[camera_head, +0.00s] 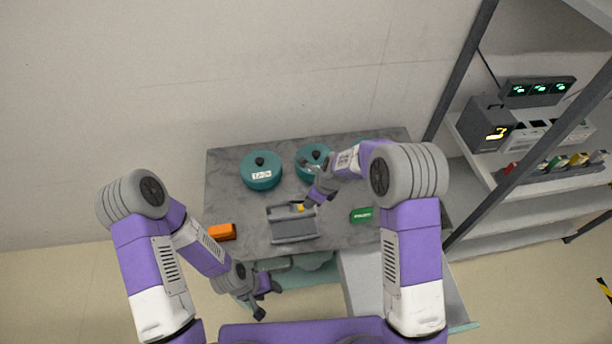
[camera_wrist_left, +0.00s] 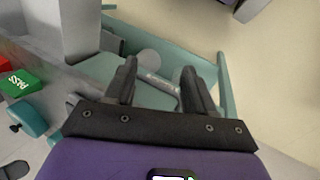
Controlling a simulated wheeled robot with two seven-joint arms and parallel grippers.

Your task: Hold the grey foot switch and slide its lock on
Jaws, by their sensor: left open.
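The grey foot switch (camera_head: 293,228) lies on the grey top of the cart, near its front edge. A small yellow part (camera_head: 299,207), seemingly its lock, shows at its back edge. My right gripper (camera_head: 308,203) reaches down from the right, close to this yellow part; its fingers are too small to tell whether they touch it or are shut. My left gripper (camera_head: 268,302) is open and empty, low in front of the cart and apart from the switch. In the left wrist view its two spread fingers (camera_wrist_left: 157,85) have nothing between them. The switch is not clearly visible there.
Two teal lidded pots (camera_head: 262,171) (camera_head: 313,158) stand at the back of the cart top (camera_head: 230,203). A shelf rack (camera_head: 470,215) stands at the right.

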